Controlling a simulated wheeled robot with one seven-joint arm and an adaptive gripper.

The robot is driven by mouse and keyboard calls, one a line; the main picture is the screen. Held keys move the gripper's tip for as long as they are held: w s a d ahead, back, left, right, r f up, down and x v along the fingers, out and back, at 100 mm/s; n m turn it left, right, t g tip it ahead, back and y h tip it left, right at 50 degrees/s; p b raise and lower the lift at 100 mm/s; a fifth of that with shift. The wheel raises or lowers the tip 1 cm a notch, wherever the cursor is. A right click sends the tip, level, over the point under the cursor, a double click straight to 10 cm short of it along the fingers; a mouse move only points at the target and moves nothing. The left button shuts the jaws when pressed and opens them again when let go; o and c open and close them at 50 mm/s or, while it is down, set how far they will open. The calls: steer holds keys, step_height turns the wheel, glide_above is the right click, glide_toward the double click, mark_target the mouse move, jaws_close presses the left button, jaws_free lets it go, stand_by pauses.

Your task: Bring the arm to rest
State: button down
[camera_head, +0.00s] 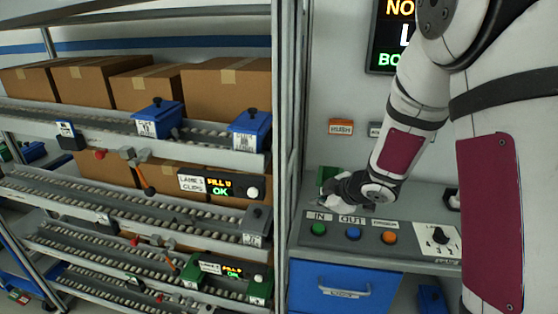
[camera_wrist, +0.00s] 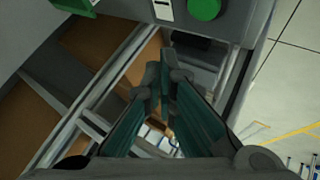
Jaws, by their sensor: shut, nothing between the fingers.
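My arm reaches in from the right in the head view, white with dark red panels. My gripper (camera_head: 340,188) is dark and sits over the left part of the grey control panel (camera_head: 290,232), above the IN and OUT labels. Its fingertips are hard to make out there. In the wrist view my gripper (camera_wrist: 160,75) shows its two fingers brought together at the tips, with nothing held. A green button (camera_wrist: 205,8) shows at the top of that view, beyond the fingertips. I cannot tell whether the gripper touches anything.
The panel has a green button (camera_head: 319,229), a blue button (camera_head: 353,233), an orange button (camera_head: 389,237) and a black knob (camera_head: 440,236). A blue drawer (camera_head: 343,291) is below. A roller rack with brown boxes (camera_head: 227,88) stands left behind a grey post (camera_head: 289,130).

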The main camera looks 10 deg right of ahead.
steer(key=s+d+r+m+h, duration=0.3)
steer(key=s+r+m, duration=0.1)
steer(key=r, duration=0.3)
steer(key=s+d+r+m+h, duration=0.25)
steer(key=s+d+r, duration=0.2)
steer(key=r, duration=0.35)
steer(key=s+a+r+m+g+y, duration=0.1)
steer(key=s+a+m, duration=0.2)
steer(key=s, duration=0.9)
steer(key=s+a+r+m+g+y, duration=0.1)
steer(key=s+a+m, duration=0.3)
steer(key=s, duration=0.8)
steer(key=shift+s+r+g, duration=0.3)
steer(key=shift+r+g, duration=0.2)
steer(key=shift+g, duration=0.3)
